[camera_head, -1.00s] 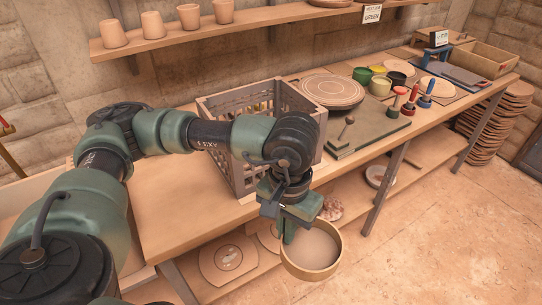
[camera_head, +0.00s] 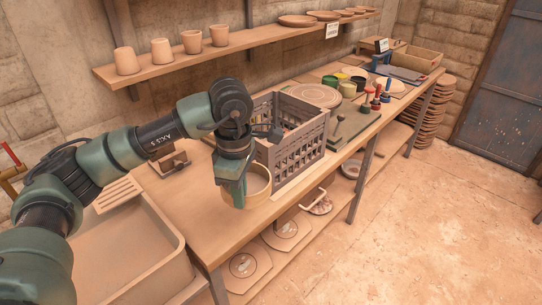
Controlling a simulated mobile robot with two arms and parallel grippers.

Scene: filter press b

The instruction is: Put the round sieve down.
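The round sieve (camera_head: 261,188) is a pale wooden ring. It is over the bench top, at the left front of the grey crate, and looks about level. My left gripper (camera_head: 236,192) points down and is shut on the sieve's near left rim, hiding part of it. I cannot tell whether the sieve's underside touches the bench (camera_head: 206,240). My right gripper is out of view.
The slatted grey crate (camera_head: 300,150) stands close behind and right of the sieve. A basin (camera_head: 176,240) is at the left front. A small metal device (camera_head: 168,160) stands behind my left arm. Bare bench lies in front of the sieve.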

